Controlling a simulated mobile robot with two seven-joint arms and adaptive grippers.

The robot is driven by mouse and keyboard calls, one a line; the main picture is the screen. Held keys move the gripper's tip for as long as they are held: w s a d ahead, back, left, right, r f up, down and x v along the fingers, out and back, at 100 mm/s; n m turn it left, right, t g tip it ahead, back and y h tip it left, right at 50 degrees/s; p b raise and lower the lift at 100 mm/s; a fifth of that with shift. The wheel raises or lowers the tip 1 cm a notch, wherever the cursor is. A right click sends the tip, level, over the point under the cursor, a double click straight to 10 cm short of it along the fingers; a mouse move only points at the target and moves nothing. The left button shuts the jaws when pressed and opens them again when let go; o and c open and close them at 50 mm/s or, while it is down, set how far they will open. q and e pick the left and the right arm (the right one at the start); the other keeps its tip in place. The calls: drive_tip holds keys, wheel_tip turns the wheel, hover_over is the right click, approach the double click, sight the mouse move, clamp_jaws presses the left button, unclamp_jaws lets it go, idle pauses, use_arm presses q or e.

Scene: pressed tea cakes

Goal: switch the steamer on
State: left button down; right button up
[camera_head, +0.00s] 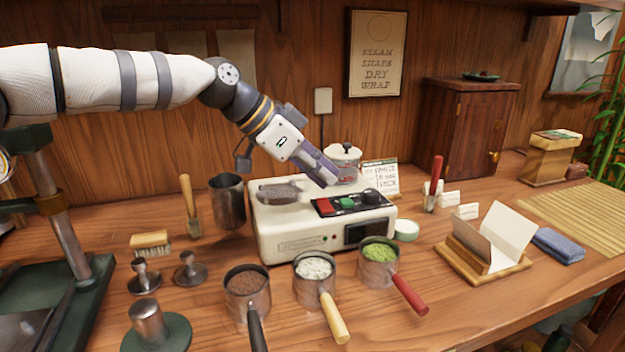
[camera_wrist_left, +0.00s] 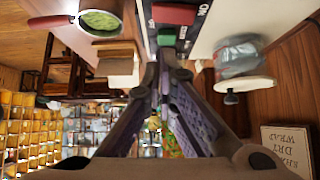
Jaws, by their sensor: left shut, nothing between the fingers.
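The cream, box-shaped steamer (camera_head: 284,236) stands on the table with a black control panel on its sloped top. The panel carries a red switch (camera_head: 324,206), a green button (camera_head: 347,202) and a dark knob (camera_head: 371,196). My left gripper (camera_head: 329,178) is shut and empty, its fingertips just above and behind the panel, near the green button. In the left wrist view the shut fingertips (camera_wrist_left: 166,62) point towards the green button (camera_wrist_left: 166,38), with the red switch (camera_wrist_left: 174,14) beyond. I cannot tell whether they touch. My right gripper is not in view.
Three handled cups stand before the steamer, holding brown (camera_head: 247,284), white (camera_head: 314,268) and green (camera_head: 379,252) contents. A lidded glass jar (camera_head: 344,160) stands behind it. A metal pitcher (camera_head: 228,200) is at its left. A paper holder (camera_head: 484,262) and blue cloth (camera_head: 558,245) lie right.

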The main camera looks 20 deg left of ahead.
use_arm(q)
drive_tip(key=v, duration=1)
drive_tip(key=shift+s+d, duration=0.25)
drive_tip(key=shift+s, duration=0.05)
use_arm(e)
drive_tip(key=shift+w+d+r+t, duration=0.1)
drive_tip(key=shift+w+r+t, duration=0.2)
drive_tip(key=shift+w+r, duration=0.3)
use_arm(q)
drive_tip(key=shift+w+a+r+m+t+y+b, duration=0.3)
drive_tip(key=shift+w+t+b, duration=0.15)
drive_tip(key=shift+w+t, duration=0.1)
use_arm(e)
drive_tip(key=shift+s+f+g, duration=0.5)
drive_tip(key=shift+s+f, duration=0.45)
